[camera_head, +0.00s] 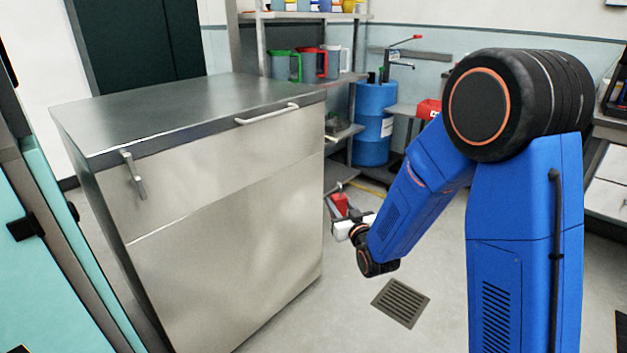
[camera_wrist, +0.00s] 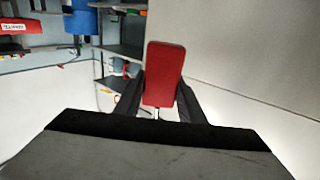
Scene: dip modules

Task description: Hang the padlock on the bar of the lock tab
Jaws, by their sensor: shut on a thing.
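My gripper (camera_head: 338,222) is low beside the right side of the steel cabinet (camera_head: 220,220), apart from it. In the wrist view my gripper (camera_wrist: 158,100) is shut on the red padlock (camera_wrist: 164,72), with a dark finger on each side of it. The padlock (camera_head: 340,204) also shows small in the head view, partly hidden by the gripper. Little of its shackle can be made out. A metal piece with an upright bar (camera_head: 134,175) sticks out at the cabinet's upper left front; I cannot tell for sure that it is the lock tab.
A horizontal handle (camera_head: 267,114) is on the cabinet's upper front. Behind stand a shelf with colored jugs (camera_head: 307,66) and blue drums (camera_head: 373,122). A teal door (camera_head: 45,270) is at the left. The floor around the drain grate (camera_head: 400,302) is clear.

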